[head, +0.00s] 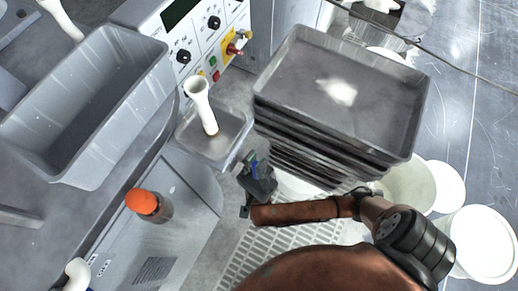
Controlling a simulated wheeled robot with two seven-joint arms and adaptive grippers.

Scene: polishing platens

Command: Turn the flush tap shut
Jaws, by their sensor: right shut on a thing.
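My right gripper (252,170) reaches in from the lower right, to the front left of the stacked trays. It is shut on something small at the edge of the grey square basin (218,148). A small blue and green piece shows between its dark fingers; this looks like the flush tap's handle, but the gripper hides most of it. I cannot tell how far the tap is turned. A white upright pipe (201,106) stands in the basin, left of the gripper. My left gripper is not in view.
A stack of grey trays (370,85) stands close to my right gripper. A control panel (200,35) with knobs is behind. A grey bin (75,110) is at the left, an orange-capped bottle (147,204) at the front left. White buckets (484,243) stand at the right.

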